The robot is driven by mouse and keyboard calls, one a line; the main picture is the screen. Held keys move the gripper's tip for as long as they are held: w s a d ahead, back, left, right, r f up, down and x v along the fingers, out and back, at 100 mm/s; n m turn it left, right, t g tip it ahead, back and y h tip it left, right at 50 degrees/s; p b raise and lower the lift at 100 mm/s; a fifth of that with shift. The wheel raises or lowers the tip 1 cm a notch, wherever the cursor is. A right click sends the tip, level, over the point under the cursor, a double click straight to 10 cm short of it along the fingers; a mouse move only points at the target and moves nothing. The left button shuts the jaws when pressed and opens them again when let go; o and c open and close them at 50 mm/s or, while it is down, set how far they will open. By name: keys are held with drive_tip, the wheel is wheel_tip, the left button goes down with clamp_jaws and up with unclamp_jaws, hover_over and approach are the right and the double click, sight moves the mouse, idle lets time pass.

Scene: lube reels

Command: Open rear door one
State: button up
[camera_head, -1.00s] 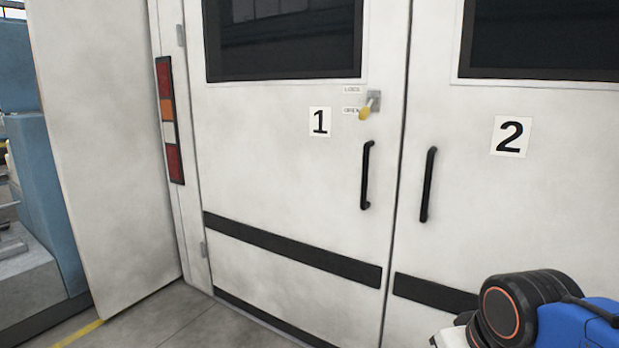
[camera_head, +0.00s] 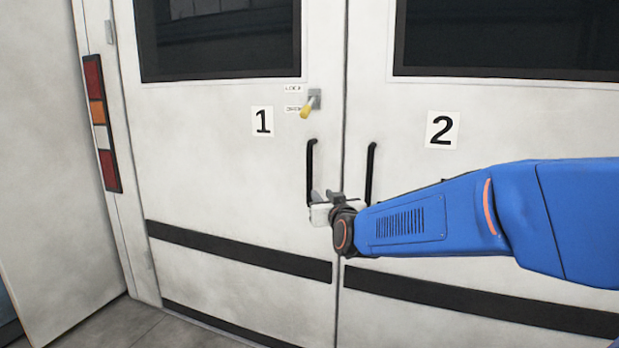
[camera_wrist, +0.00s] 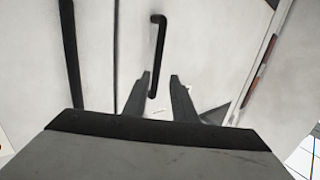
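Rear door one (camera_head: 210,180) is a white panel with a "1" label (camera_head: 262,121) and a dark window. It looks shut, level with door two. Its black vertical handle (camera_head: 311,165) is near the door seam. Above it is a yellow-tipped latch lever (camera_head: 307,108), pointing down-left towards the lower of two small labels. My gripper (camera_head: 321,201) is at the handle's lower part, which it partly hides. In the wrist view, the fingers (camera_wrist: 159,82) are open, with the handle (camera_wrist: 157,50) showing in the gap, closer to the left finger. I cannot tell whether they touch it.
Door two (camera_head: 480,240) with its own black handle (camera_head: 371,170) is to the right, and my arm passes in front of it. An open white panel (camera_head: 40,170) stands at the left beside the tail light (camera_head: 102,120). Grey floor (camera_head: 125,325) is clear at the lower left.

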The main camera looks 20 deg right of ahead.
sight(310, 177)
drive_tip(key=w, duration=1.2)
drive_tip(key=w+d, duration=0.1)
drive_tip(key=w, duration=0.5)
drive_tip(key=shift+w+d+r, duration=0.1)
drive_tip(key=shift+r, duration=0.25)
clamp_jaws()
